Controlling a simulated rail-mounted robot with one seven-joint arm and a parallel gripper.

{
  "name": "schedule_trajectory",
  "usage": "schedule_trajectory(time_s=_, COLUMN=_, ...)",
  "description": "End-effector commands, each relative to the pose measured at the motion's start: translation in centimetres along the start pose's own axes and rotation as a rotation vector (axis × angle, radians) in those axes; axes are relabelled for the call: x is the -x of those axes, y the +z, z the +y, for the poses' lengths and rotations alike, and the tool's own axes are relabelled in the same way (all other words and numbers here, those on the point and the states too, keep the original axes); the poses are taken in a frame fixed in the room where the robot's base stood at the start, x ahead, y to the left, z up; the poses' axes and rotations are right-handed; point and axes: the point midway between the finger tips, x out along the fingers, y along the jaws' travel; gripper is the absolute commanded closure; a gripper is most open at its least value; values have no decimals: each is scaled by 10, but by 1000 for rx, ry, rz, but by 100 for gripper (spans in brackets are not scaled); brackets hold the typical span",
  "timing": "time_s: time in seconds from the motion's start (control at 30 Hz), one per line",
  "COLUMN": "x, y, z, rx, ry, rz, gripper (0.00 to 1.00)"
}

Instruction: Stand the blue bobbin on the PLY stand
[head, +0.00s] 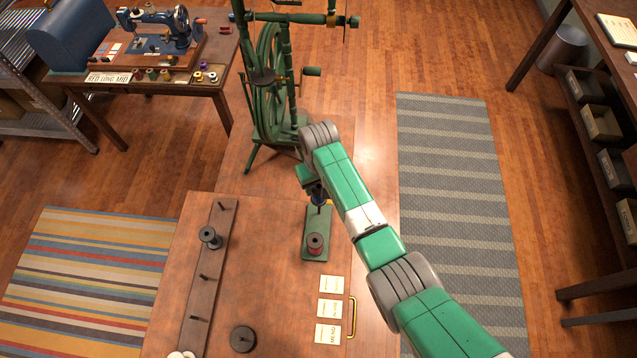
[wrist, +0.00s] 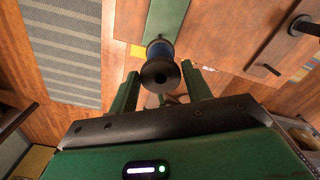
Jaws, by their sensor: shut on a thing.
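My gripper (head: 312,185) is shut on the blue bobbin (head: 319,197), over the far end of a green stand (head: 307,218). In the wrist view the blue bobbin (wrist: 160,50) sits between my two green fingers (wrist: 160,88), its dark end flange facing the camera. The green stand (wrist: 170,14) shows beyond it. A red bobbin (head: 315,243) stands on the near end of the green stand. My arm partly hides the blue bobbin in the head view, and I cannot tell whether it touches the stand. No PLY lettering is legible.
A brown peg rack (head: 203,285) left on the table holds a dark grey bobbin (head: 210,238). A round dark base (head: 242,338) stands near the front. Cards (head: 329,309) lie right of it. A green spinning wheel (head: 268,85) rises behind the stand.

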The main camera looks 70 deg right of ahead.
Motion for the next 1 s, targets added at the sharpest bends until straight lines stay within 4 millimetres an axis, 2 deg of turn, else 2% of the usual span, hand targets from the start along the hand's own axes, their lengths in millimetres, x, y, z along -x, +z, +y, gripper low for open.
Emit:
schedule_trajectory(time_s=0.03, x=-11, y=0, z=0, rx=-1, ry=0, rz=0, gripper=62)
schedule_trajectory(time_s=0.17, x=-21, y=0, z=1, rx=-1, ry=1, rz=1, gripper=62)
schedule_trajectory(time_s=1.0, x=-22, y=2, z=-1, rx=0, ry=0, rz=0, gripper=62)
